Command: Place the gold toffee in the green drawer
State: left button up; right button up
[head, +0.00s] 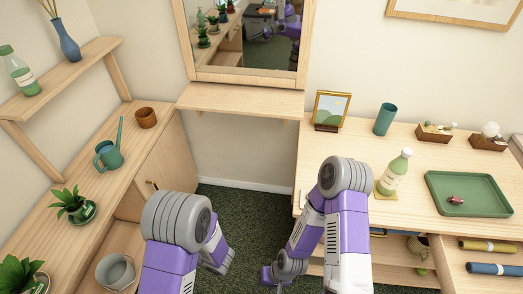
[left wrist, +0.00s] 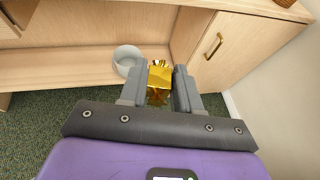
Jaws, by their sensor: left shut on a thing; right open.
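The gold toffee (left wrist: 159,77) shows in the left wrist view as a shiny gold wrapped block. My left gripper (left wrist: 158,88) is shut on it, with one grey finger at each side. The toffee is held in front of a low wooden shelf. In the head view the left gripper and the toffee are hidden behind my left arm. My right gripper (head: 272,279) is low over the dark carpet, left of the desk; it is open and looks empty. I cannot make out a green drawer in either view.
A grey bowl (head: 115,270) stands on the low left shelf. A wooden cabinet door (left wrist: 222,45) with a brass handle is beside it. The desk (head: 410,210) at right holds a green tray (head: 445,200) and a bottle (head: 394,174). Carpet (head: 245,205) is clear between the furniture.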

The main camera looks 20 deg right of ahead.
aim_at(446, 238)
jog(key=z, duration=3.05)
jog(key=i, duration=0.15)
